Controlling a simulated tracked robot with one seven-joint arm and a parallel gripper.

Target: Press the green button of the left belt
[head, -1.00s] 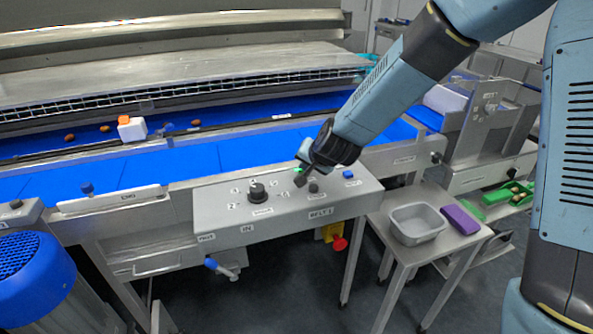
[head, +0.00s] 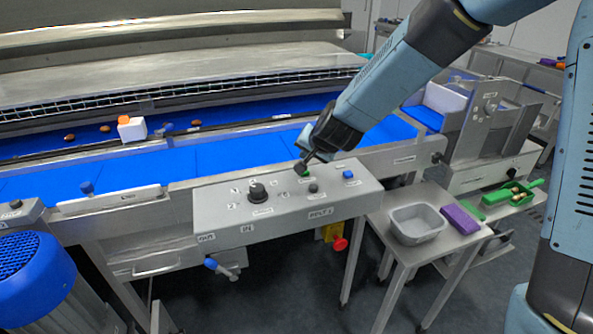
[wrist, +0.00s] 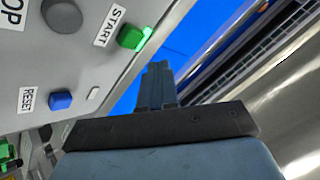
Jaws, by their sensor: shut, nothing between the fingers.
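The green button (head: 307,173) is on the upper right of the sloped grey control panel (head: 225,210), partly hidden by my gripper in the head view. In the wrist view the green button (wrist: 131,38) stands beside a START label (wrist: 109,26). My gripper (head: 301,167) is shut and empty. Its fingertips overlap the button's upper left side in the head view. In the wrist view the closed fingers (wrist: 157,78) appear below and right of the button, with a visible gap in the picture; contact cannot be told.
A dark grey button (head: 313,188), a blue RESET button (head: 348,174) and a black knob (head: 257,191) share the panel. Blue belts (head: 150,170) run behind it. A grey tub (head: 416,222) and purple block (head: 460,219) stand on a side table at right.

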